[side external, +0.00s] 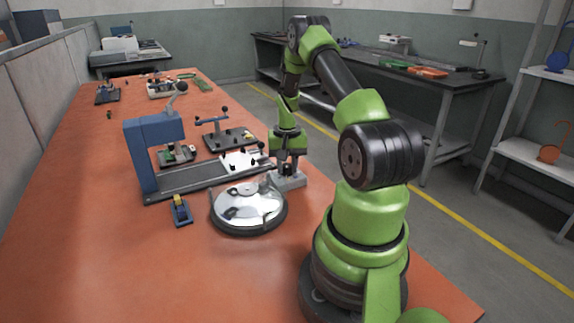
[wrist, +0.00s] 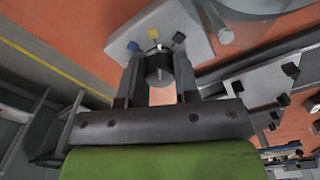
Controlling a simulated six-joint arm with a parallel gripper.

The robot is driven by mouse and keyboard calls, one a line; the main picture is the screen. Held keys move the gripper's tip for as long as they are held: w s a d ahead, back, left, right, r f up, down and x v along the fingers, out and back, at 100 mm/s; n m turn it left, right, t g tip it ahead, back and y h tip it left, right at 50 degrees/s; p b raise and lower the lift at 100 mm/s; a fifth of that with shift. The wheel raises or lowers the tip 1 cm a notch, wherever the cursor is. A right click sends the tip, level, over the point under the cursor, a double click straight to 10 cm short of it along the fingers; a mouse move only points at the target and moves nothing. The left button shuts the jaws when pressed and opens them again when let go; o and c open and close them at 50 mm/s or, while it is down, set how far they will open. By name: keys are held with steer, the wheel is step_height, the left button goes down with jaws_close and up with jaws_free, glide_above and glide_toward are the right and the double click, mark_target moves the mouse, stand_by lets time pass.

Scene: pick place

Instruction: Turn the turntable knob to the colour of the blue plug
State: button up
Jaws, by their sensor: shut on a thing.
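The turntable (side external: 245,213) is a shiny silver disc on a dark round base. A grey control plate (wrist: 185,22) adjoins it, and this plate also shows in the side view (side external: 293,181). The plate carries a blue mark (wrist: 133,46), a yellow mark (wrist: 153,33) and a dark mark (wrist: 179,37) in an arc. My gripper (wrist: 158,72) is shut on the black knob (wrist: 158,64), one finger on either side. In the side view my gripper (side external: 287,171) points down over the plate. I cannot make out a blue plug for certain.
A small blue block with a yellow part (side external: 181,210) lies left of the turntable. A blue arch-shaped frame (side external: 150,150) on a grey base stands behind it. Several small fixtures stand close behind my gripper. The orange table's front left is clear.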

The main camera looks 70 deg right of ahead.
mark_target(287, 165)
steer(key=n, duration=0.5)
steer(key=shift+n, duration=0.3)
steer(key=n, duration=0.5)
steer(key=shift+n, duration=0.3)
steer(key=o, duration=0.9)
step_height(287, 165, up, 10)
stand_by(0.4)
